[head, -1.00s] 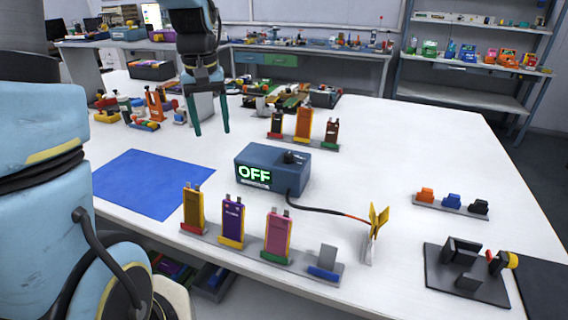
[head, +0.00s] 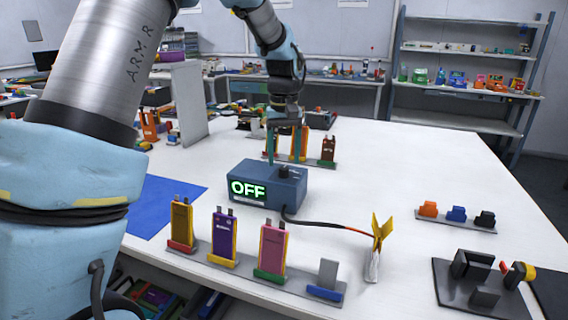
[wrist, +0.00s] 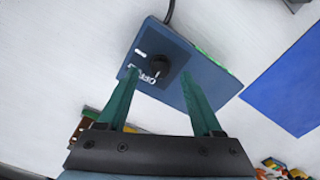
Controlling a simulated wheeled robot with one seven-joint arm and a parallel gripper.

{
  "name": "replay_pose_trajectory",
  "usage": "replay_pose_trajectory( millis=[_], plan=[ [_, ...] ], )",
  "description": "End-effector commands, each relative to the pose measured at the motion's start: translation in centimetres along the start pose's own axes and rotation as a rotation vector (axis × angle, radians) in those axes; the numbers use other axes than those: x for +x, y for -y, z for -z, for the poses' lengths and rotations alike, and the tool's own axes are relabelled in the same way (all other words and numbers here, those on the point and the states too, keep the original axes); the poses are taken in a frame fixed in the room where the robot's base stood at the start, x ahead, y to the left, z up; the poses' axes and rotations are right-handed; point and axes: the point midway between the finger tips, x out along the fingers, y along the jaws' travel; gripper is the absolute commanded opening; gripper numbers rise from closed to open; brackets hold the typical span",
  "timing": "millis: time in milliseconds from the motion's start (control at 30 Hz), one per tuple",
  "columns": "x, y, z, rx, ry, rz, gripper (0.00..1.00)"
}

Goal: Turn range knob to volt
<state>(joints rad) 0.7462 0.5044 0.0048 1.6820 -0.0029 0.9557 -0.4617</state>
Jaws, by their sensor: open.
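The blue meter box (head: 262,188) stands on the white table, its lit display reading OFF. Its black range knob (head: 284,171) is on top; in the wrist view the knob (wrist: 159,67) sits on a dark dial plate with white marks, one reading OFF. My gripper (head: 286,158) is open and empty, pointing down above and a little behind the box. In the wrist view, the green fingers of my gripper (wrist: 163,82) appear on either side of the knob, apart from it. The lettering of the other dial marks is too small to read.
A rack of pouch cells (head: 222,238) stands in front of the box, another rack (head: 328,151) behind it. A black cable runs from the box to a yellow clip (head: 381,232). A blue mat (head: 165,205) lies left. Table right of the box is mostly clear.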

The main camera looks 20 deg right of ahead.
Motion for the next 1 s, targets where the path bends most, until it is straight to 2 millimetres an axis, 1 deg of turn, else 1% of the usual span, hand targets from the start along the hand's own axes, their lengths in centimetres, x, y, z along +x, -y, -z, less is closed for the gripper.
replay_pose_trajectory(
  millis=[33,200,333,567,1000],
  plan=[
    [0.8,0.1,-0.1,0.000,0.003,0.002,0.67],
    [2.4,0.0,0.0,0.000,0.001,0.001,0.67],
    [2.8,0.0,0.0,0.000,0.000,0.000,0.67],
    [2.8,0.0,0.0,0.000,0.000,0.000,0.67],
    [2.8,0.0,0.0,0.000,-0.001,0.000,0.17]
  ],
)
